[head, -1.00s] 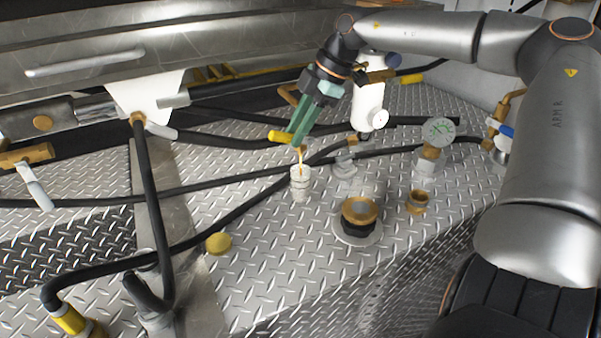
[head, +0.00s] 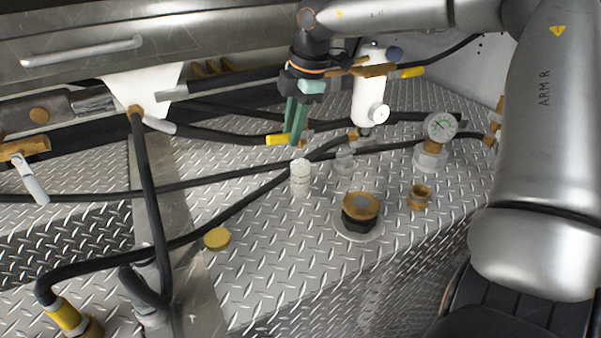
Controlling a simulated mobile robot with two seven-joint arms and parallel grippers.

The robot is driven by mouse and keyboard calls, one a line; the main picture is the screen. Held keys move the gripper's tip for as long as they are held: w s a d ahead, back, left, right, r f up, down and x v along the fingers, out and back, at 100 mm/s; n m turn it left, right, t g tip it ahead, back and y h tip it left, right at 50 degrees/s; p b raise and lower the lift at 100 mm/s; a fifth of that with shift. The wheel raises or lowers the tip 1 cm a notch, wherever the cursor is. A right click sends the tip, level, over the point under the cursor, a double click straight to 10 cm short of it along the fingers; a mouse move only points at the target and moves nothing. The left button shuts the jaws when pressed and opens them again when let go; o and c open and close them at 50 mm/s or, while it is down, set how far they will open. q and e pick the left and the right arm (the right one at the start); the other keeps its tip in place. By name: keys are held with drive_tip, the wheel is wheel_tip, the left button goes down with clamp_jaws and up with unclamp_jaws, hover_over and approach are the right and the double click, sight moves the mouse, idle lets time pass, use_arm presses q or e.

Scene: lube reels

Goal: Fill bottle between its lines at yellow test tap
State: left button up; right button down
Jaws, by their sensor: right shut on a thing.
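The small clear-white bottle (head: 300,182) stands upright on the tread-plate deck, below the test tap. Faint marks show on its side; I cannot make out the level inside. The yellow tap handle (head: 274,140) sticks out to the left of my right gripper (head: 295,140). That gripper's green fingers point down and are shut on the handle, just above the bottle. The fingers hide most of the tap body and spout. No stream shows between tap and bottle. My left gripper is not in view.
A yellow cap (head: 217,238) lies on the deck. A white cylinder (head: 370,95) stands behind. Black hoses (head: 210,135) cross the deck.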

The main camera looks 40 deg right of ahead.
idle(0.3)
drive_tip(key=shift+w+a+f+h+b, duration=0.15)
drive_tip(key=shift+f+h+b, duration=0.2)
drive_tip(key=shift+h+b, duration=0.4)
drive_tip(key=shift+g, duration=0.3)
drive_tip(key=c, duration=0.6)
unclamp_jaws()
